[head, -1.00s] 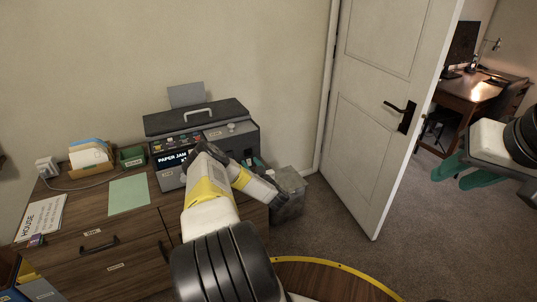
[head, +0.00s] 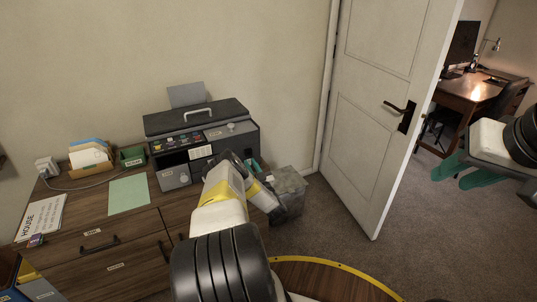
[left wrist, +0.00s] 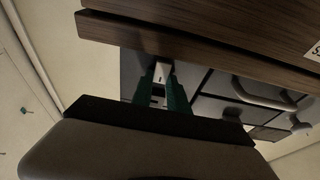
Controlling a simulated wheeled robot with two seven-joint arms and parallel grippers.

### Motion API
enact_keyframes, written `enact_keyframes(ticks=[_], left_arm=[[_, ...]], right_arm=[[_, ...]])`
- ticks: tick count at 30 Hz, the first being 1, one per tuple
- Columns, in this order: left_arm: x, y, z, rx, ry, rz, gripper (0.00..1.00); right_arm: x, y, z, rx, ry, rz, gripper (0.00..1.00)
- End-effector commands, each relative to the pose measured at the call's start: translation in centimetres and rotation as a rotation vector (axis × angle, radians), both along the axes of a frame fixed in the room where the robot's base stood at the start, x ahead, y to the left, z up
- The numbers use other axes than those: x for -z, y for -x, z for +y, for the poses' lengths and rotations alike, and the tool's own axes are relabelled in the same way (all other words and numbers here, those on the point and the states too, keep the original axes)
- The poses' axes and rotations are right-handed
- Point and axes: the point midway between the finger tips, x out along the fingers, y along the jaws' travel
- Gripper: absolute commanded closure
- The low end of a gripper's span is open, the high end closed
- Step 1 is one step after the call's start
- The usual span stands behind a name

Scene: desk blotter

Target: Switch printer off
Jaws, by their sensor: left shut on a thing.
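The dark grey printer (head: 210,135) stands on the wooden cabinet, and its front display (head: 173,159) is dark. My left arm reaches to the printer's right side. My left gripper (head: 254,166) is there, largely hidden by its own arm in the head view. In the left wrist view its green fingers (left wrist: 165,95) are shut on a small light grey piece (left wrist: 162,71) by the printer. I cannot tell whether this is the switch. My right gripper (head: 456,174) is open and empty at the right, far from the printer.
The cabinet top (head: 80,215) holds a green sheet (head: 129,194), a file box (head: 90,158) and a HOUSE sign (head: 41,217). A grey bin (head: 289,190) stands right of the cabinet. The open door (head: 375,100) is beyond it, with free carpet in front.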

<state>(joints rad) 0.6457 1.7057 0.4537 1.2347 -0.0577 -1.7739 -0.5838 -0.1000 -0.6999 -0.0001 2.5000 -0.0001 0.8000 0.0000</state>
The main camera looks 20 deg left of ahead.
Motion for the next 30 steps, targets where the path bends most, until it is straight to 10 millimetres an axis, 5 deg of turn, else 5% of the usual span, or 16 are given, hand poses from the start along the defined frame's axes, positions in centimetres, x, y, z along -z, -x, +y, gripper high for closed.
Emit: enact_keyframes(ticks=[18, 19, 22, 30], left_arm=[[0.5, 0.12, -0.01, 0.001, -0.109, -0.092, 1.0], [0.5, 0.11, -0.02, 0.001, -0.109, -0.092, 0.76], [0.49, 0.1, -0.03, 0.001, -0.109, -0.092, 0.58], [0.43, 0.07, -0.07, 0.002, -0.11, -0.093, 0.58]], right_arm=[[0.0, 0.0, 0.0, 0.0, 0.0, 0.0, 0.64], [0.0, 0.0, 0.0, 0.0, 0.0, 0.0, 0.64], [0.0, 0.0, 0.0, 0.0, 0.0, 0.0, 0.64], [0.0, 0.0, 0.0, 0.0, 0.0, 0.0, 0.64]])
